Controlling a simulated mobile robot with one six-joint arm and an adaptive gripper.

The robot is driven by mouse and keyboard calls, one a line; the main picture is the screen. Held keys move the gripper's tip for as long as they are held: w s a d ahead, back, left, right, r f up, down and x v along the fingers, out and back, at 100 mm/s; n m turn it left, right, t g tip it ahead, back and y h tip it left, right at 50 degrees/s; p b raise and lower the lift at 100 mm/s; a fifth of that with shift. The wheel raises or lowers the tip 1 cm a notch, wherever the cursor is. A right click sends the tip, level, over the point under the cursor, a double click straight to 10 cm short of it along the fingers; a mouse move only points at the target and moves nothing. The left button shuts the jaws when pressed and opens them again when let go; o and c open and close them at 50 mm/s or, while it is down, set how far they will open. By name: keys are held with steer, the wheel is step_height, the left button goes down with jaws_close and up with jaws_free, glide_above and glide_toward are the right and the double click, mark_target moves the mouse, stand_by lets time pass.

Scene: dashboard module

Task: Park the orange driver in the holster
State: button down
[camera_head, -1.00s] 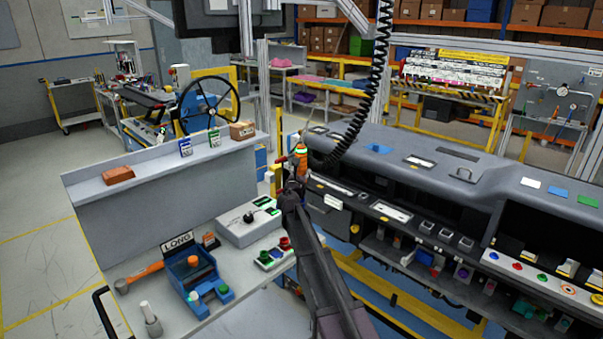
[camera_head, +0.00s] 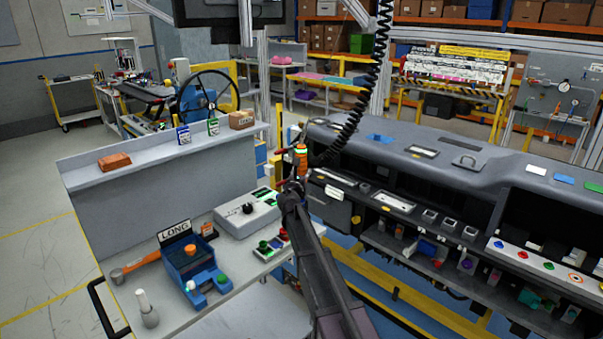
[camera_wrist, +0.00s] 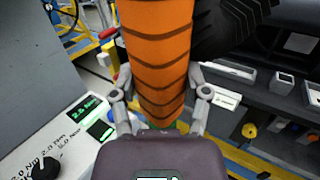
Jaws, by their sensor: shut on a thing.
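The orange driver (camera_head: 301,158) has an orange grip with dark bands and stands about upright at the end of the coiled black cable. In the wrist view the orange grip (camera_wrist: 158,50) fills the upper middle. My gripper (camera_head: 296,186) is shut around this grip, with a finger on each side of it in the wrist view (camera_wrist: 163,102). The driver is held in the gap between the workbench and the dashboard module (camera_head: 400,160). Its lower end is hidden behind my gripper. I cannot surely make out the holster; a yellow post (camera_head: 279,150) stands just left of the driver.
The workbench (camera_head: 245,310) at left carries a grey controller box (camera_head: 247,215), a blue tray (camera_head: 185,258) by a LONG sign (camera_head: 175,231), and a button box (camera_head: 272,246). A raised shelf (camera_head: 85,176) backs it. The black coiled cable (camera_head: 365,105) hangs above the dashboard.

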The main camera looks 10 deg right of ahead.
steer(key=shift+f+b, duration=3.5)
steer(key=shift+f, duration=0.35)
jaws_free()
steer(key=shift+s, duration=0.15)
